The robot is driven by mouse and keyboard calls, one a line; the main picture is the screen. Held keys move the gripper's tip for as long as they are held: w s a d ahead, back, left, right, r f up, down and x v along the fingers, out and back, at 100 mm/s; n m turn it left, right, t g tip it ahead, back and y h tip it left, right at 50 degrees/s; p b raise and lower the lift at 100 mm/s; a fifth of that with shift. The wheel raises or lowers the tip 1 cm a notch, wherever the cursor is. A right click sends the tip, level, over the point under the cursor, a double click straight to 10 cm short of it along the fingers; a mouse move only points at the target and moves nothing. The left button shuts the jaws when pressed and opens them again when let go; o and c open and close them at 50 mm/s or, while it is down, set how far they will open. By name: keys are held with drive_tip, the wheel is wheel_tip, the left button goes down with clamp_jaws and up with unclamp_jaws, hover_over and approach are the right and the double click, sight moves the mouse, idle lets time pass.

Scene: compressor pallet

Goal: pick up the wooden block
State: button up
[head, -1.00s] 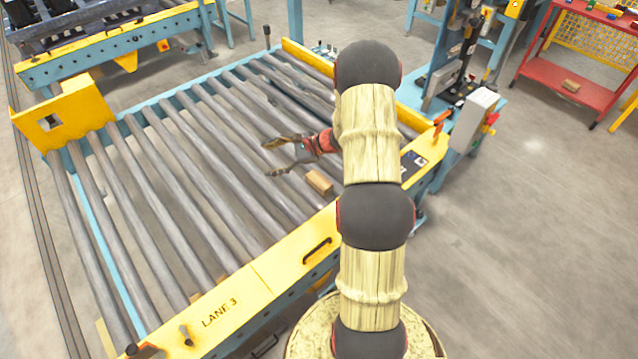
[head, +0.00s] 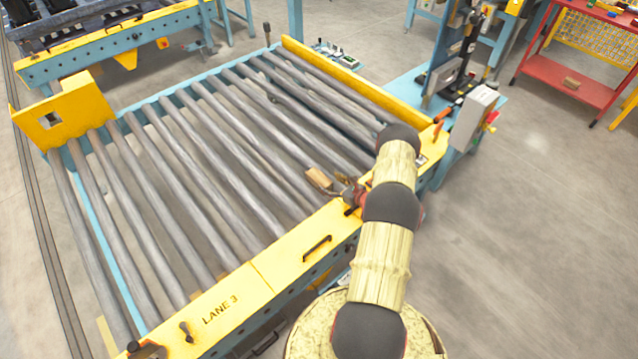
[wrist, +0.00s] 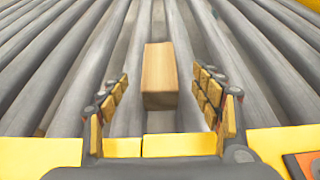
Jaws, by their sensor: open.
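The wooden block (head: 319,179) is a small tan block on the grey rollers, near the yellow front rail of the conveyor. In the wrist view the block (wrist: 160,76) lies ahead, lengthwise between the lines of the two fingers. My gripper (wrist: 166,98) is open, with one padded finger to the left and one to the right of the block's near end. Gaps show between the fingers and the block. In the head view my gripper (head: 335,187) is low beside the block, on its right, and partly hidden by my arm.
The roller conveyor has a yellow front rail (head: 262,278) marked LANE 3 and a yellow back rail (head: 350,82). A grey control box (head: 474,118) stands at its right end. A red shelf cart (head: 570,84) holds another small brown block (head: 571,83). The other rollers are clear.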

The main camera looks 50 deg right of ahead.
sight(319, 177)
drive_tip(key=x, duration=0.2)
drive_tip(key=shift+w+f+b, duration=0.15)
drive_tip(key=shift+w+b, duration=0.15)
drive_tip(key=shift+w, duration=0.05)
drive_tip(key=b+x, duration=0.1)
drive_tip(key=x, duration=0.3)
drive_tip(key=shift+f+b, duration=0.1)
drive_tip(key=shift+b, duration=0.25)
drive_tip(key=shift+w+f, duration=0.1)
drive_tip(key=shift+w, duration=0.45)
drive_tip(key=c, duration=0.3)
drive_tip(key=c, duration=1.1)
